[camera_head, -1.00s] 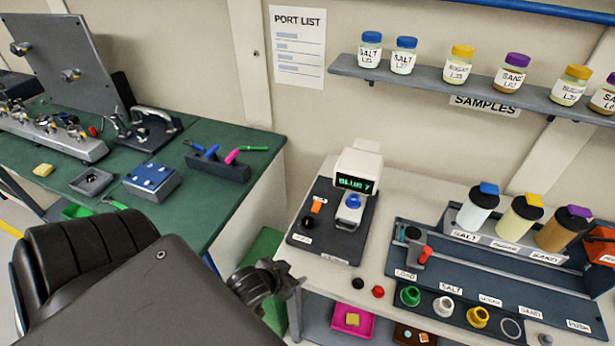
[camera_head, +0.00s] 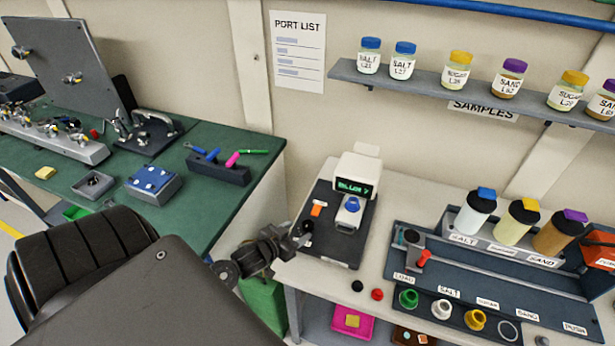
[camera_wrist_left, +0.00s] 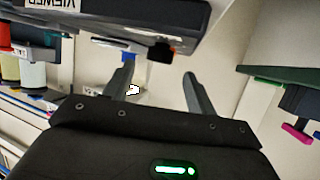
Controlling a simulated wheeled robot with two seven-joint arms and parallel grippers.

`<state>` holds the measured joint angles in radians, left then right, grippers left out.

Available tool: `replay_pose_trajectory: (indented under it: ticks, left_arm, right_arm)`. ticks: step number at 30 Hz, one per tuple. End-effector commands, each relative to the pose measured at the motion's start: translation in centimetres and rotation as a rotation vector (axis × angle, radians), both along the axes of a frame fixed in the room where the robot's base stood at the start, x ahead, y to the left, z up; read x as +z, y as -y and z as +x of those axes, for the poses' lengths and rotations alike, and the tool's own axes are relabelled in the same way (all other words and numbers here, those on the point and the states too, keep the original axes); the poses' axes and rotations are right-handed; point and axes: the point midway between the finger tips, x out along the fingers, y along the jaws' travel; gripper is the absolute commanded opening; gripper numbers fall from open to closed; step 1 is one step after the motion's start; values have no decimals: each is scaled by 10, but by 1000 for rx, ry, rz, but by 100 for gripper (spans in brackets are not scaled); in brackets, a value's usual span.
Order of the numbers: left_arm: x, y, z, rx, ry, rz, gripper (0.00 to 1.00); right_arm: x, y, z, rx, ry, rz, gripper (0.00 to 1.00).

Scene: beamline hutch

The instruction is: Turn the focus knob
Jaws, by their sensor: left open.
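The viewer is a dark base (camera_head: 338,250) with a white head (camera_head: 357,172) whose small screen has green text. An orange switch and a blue part sit on the base. My left gripper (camera_head: 300,234) is at the base's left front corner, and it hides most of the black focus knob there. In the left wrist view, the dark knob (camera_wrist_left: 160,52) sticks out from the viewer's edge (camera_wrist_left: 130,20). It lies just beyond the gap between my open, empty fingers (camera_wrist_left: 159,74), apart from them as far as I can tell. My right gripper is out of view.
A dark rack (camera_head: 492,290) with coloured cups and three large bottles stands to the right. Black and red buttons (camera_head: 367,290) sit at the bench's front.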

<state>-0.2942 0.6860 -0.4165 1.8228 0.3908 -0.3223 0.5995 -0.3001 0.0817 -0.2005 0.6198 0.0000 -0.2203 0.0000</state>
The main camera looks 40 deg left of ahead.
Motion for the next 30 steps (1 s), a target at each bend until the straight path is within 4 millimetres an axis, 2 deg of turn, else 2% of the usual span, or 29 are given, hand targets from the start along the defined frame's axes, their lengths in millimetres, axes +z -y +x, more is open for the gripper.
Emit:
replay_pose_trajectory:
  ticks: [3,9,15,22,23,30]
  left_arm:
    - [-6,-1,23,1,1,0,56]
    - [-18,-1,47,0,0,-1,56]
    - [-24,-1,56,0,-2,0,56]
    - [-24,0,57,-1,-2,0,56]
    - [-24,0,57,-1,-2,0,55]
    - [-24,0,57,-1,-2,0,24]
  right_arm:
    - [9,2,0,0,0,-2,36]
    - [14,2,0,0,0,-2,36]
    - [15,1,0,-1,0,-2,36]
    - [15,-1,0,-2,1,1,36]
    - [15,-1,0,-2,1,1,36]
    - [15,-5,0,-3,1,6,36]
